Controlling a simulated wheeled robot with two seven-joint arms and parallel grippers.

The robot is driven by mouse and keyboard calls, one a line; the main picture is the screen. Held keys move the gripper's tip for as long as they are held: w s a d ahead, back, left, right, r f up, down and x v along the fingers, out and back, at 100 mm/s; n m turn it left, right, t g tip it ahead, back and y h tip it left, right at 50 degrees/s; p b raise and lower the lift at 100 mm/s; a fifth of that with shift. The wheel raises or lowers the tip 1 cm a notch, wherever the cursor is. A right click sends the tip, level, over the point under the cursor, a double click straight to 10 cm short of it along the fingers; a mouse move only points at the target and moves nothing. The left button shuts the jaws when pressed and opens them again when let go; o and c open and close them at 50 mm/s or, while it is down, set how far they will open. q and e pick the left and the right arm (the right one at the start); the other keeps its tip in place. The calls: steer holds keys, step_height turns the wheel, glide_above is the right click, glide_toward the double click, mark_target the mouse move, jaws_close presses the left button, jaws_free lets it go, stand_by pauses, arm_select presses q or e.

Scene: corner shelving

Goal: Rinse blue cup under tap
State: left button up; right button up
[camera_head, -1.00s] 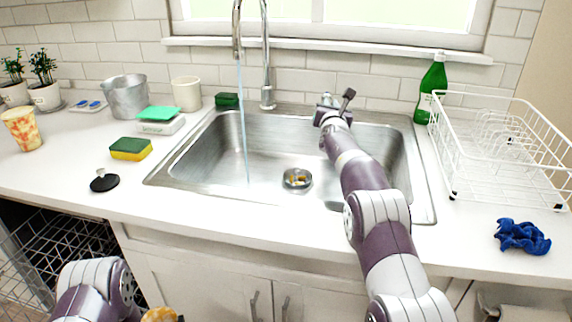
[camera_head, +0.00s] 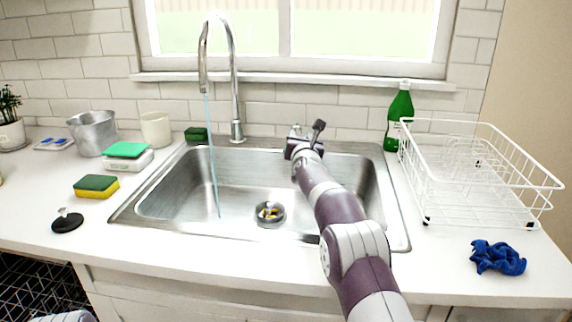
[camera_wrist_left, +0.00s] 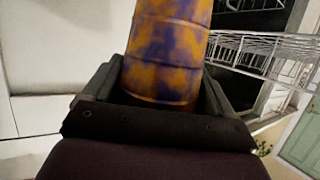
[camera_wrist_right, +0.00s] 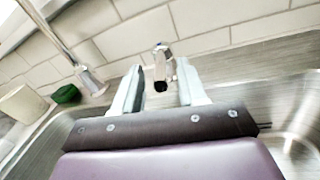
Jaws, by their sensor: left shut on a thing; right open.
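My left gripper (camera_wrist_left: 155,95) is shut on a cup (camera_wrist_left: 167,50) with blue-purple and orange patches, seen in the left wrist view. The cup is out of the head view. The tap (camera_head: 203,75) arches over the left part of the sink (camera_head: 165,205), and a thin stream of water (camera_head: 213,160) falls from it into the basin. My right gripper (camera_head: 305,140) is open at the back of the sink, right of the tap. In the right wrist view, a chrome lever with a dark tip (camera_wrist_right: 163,62) shows between its fingers (camera_wrist_right: 158,90); contact cannot be told.
A sponge (camera_head: 97,186), a black stopper (camera_head: 67,221), a metal pot (camera_head: 93,133) and a white cup (camera_head: 156,129) stand left of the sink. A green bottle (camera_head: 399,118), a white rack (camera_head: 470,215) and a blue cloth (camera_head: 498,258) are on the right. The front counter is clear.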

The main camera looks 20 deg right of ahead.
arm_select(q)
step_height(320, 180, down, 4)
steer(key=b, duration=0.3)
steer(key=shift+f+b, duration=0.1)
steer(key=shift+b, duration=0.25)
arm_select(e)
steer(key=v, duration=1.1)
